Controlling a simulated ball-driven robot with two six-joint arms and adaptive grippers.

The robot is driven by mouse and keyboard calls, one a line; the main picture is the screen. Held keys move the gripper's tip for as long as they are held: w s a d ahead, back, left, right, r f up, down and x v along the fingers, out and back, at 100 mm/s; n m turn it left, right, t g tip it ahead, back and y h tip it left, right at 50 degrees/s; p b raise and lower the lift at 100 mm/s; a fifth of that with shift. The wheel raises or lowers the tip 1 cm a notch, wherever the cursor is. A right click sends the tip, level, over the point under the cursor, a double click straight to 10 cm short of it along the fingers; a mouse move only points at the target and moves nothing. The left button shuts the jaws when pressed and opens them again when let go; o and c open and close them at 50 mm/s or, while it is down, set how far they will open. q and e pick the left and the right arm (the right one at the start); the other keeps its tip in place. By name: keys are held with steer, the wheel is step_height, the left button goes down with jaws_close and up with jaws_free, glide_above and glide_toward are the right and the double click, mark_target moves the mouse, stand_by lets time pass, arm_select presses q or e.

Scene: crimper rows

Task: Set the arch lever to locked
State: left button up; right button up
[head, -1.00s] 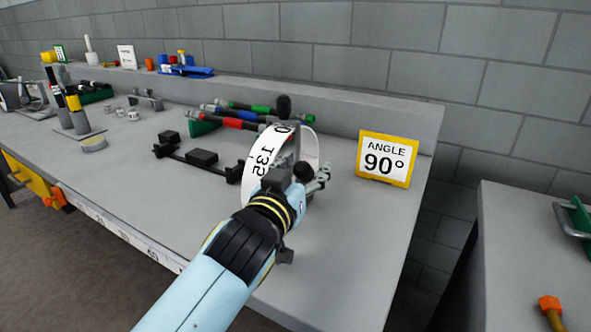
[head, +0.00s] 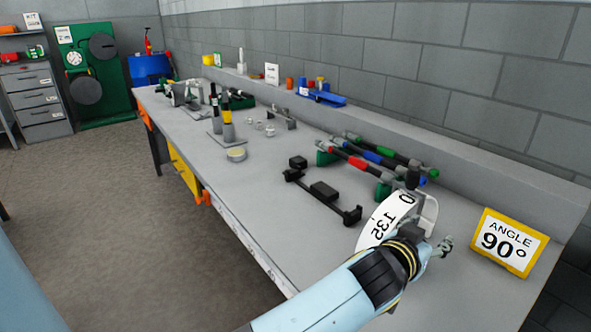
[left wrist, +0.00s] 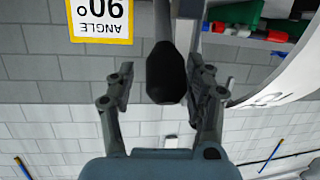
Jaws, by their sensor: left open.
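A white curved angle scale (head: 377,222) with black numbers stands near the right of the bench in the head view. A lever with a black knob (head: 413,178) rises beside it; I see no label naming it the arch lever. My left gripper (head: 440,246) is in front of the scale, its fingers partly hidden by its wrist. In the left wrist view, the left gripper (left wrist: 165,82) is open, with its fingers apart on either side of a black knob (left wrist: 166,66). Gaps show at both sides of the knob. My right gripper is not in view.
A yellow-framed "ANGLE 90°" sign (head: 503,243) stands right of the gripper. Coloured-grip tools (head: 372,157) lie on a rack behind the scale. A black bar fixture (head: 323,191) lies to the left.

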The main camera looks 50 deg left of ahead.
arm_select(q)
steer(key=r+g+p, duration=0.1)
steer(key=p, duration=0.4)
steer(key=shift+w+r+g+p, duration=0.1)
steer(key=shift+w+g+p, duration=0.05)
steer(key=shift+g+p, duration=0.15)
steer(key=p+v, duration=0.4)
steer(key=v, duration=0.5)
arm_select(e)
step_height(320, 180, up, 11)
arm_select(q)
steer(key=s+a+f+g+b, duration=0.3)
steer(key=s+f+g, duration=0.1)
steer(key=s+f, duration=0.5)
steer(key=s+a+f+m+g+b, duration=0.1)
steer(key=s+a+f+g+b, duration=0.2)
steer(key=s+f, duration=0.6)
step_height(320, 180, down, 4)
steer(key=shift+s+f+m+g+b, duration=0.15)
steer(key=shift+s+m+g+b, duration=0.3)
steer(key=shift+g, duration=0.55)
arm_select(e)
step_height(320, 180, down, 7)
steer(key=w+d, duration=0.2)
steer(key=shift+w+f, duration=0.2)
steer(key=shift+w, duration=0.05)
arm_select(q)
steer(key=shift+w, duration=0.1)
steer(key=shift+c, duration=0.2)
